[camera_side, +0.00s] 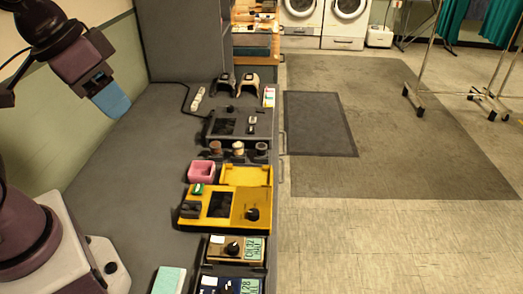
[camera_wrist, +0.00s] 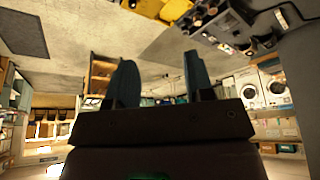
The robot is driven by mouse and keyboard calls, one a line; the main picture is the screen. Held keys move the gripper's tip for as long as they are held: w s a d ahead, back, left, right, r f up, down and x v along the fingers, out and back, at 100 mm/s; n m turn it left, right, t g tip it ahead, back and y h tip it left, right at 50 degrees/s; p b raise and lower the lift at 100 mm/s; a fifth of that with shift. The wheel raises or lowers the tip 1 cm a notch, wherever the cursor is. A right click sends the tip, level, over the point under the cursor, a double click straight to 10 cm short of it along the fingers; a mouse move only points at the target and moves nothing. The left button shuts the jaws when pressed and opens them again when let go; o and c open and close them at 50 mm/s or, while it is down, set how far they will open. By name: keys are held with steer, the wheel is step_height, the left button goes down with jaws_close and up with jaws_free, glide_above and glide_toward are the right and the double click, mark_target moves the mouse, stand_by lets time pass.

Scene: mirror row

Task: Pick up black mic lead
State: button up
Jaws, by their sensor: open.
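My gripper (camera_side: 113,103) is raised at the upper left of the side view, left of the row of objects and apart from them. In the wrist view its two blue fingers stand apart with nothing between them (camera_wrist: 159,60). No thing is clearly recognisable as the black mic lead. Small black items show in the side view: one in the yellow case (camera_side: 267,180), a round one on the labelled brown box (camera_side: 214,252), and a dark coil-like one at the case's left end (camera_side: 189,209). I cannot tell which, if any, is the lead.
A dark counter (camera_side: 130,165) carries the row. A pink bin (camera_side: 201,172), three small rolls, a dark panel box, two headset-like items, a white power strip (camera_side: 198,98) with a black cord and a pale green block (camera_side: 168,281) stand there. The counter's left part is clear.

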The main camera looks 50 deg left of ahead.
steer(key=w+f+n+g, duration=0.1)
steer(key=w+f+g, duration=0.15)
steer(key=w, duration=0.35)
steer(key=w+f+g, duration=0.1)
steer(key=w+f, duration=0.3)
steer(key=w, duration=0.1)
steer(key=n+t+y, duration=0.1)
steer(key=n+t, duration=0.2)
glide_toward(261, 146)
steer(key=x, duration=0.4)
steer(key=shift+d, duration=0.15)
steer(key=shift+x, duration=3.1)
steer(key=shift+c, duration=0.2)
steer(key=c, duration=0.6)
